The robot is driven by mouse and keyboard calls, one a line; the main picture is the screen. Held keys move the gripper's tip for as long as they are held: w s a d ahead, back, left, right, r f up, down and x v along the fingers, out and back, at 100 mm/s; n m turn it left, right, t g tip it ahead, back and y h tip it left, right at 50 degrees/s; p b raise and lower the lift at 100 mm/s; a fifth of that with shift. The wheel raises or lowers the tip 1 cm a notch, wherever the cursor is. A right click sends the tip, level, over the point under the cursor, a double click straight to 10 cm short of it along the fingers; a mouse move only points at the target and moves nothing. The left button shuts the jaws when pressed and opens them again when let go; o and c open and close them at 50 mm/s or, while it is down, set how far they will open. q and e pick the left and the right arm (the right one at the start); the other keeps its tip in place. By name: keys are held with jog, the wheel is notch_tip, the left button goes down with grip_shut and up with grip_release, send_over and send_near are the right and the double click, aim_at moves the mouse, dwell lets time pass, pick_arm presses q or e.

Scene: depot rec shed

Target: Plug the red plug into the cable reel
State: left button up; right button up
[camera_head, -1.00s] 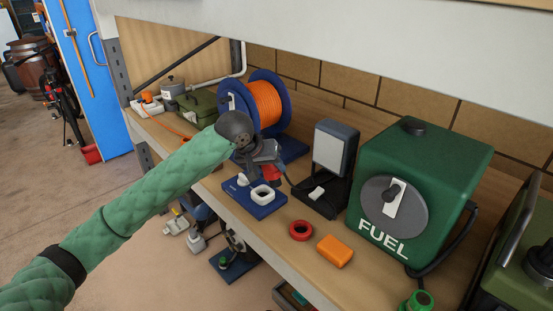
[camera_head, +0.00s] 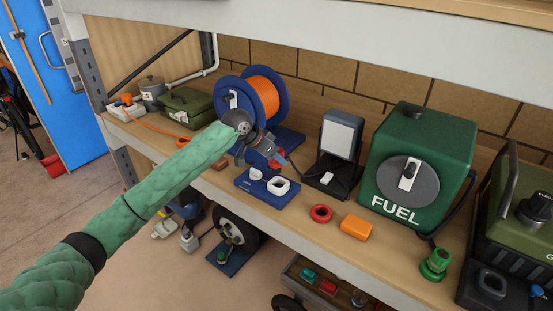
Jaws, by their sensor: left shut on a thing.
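The cable reel (camera_head: 226,84) has blue flanges, orange cable and a blue base, and stands on the shelf behind my left gripper. My left gripper (camera_head: 273,153) is shut on the red plug (camera_head: 277,162), in front of the reel's lower right part. Only a little red of the plug shows; the gripper hides most of it. The plug appears above the shelf and near the reel; I cannot tell whether it touches it. My left wrist hides part of the reel's front. My right gripper is not in view.
A blue block with white fittings (camera_head: 263,202) sits at the shelf's front edge below the gripper. A black-framed lamp (camera_head: 340,137), red ring (camera_head: 321,213), orange block (camera_head: 356,227) and green fuel can (camera_head: 428,135) stand to the right. A white beam (camera_head: 330,38) crosses above.

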pick_arm(q)
jog(key=shift+w+r+m, duration=0.15)
jog(key=shift+m, duration=0.45)
jog(key=shift+w+d+m+g, duration=0.1)
jog(key=shift+d+m+g, duration=0.1)
jog(key=shift+m+g, duration=0.2)
jog(key=shift+w+d+m+h, duration=0.1)
jog(key=shift+d+m+h, duration=0.35)
jog(key=shift+m, duration=0.15)
jog(key=shift+a, duration=0.4)
jog(key=shift+d+f+b, duration=0.25)
jog(key=shift+f+b, duration=0.35)
jog(key=shift+f, duration=0.3)
jog(key=shift+a+f+b, duration=0.15)
jog(key=shift+f+b, duration=0.4)
jog(key=shift+f, duration=0.35)
jog(key=shift+f+b, duration=0.35)
jog(key=shift+f, duration=0.45)
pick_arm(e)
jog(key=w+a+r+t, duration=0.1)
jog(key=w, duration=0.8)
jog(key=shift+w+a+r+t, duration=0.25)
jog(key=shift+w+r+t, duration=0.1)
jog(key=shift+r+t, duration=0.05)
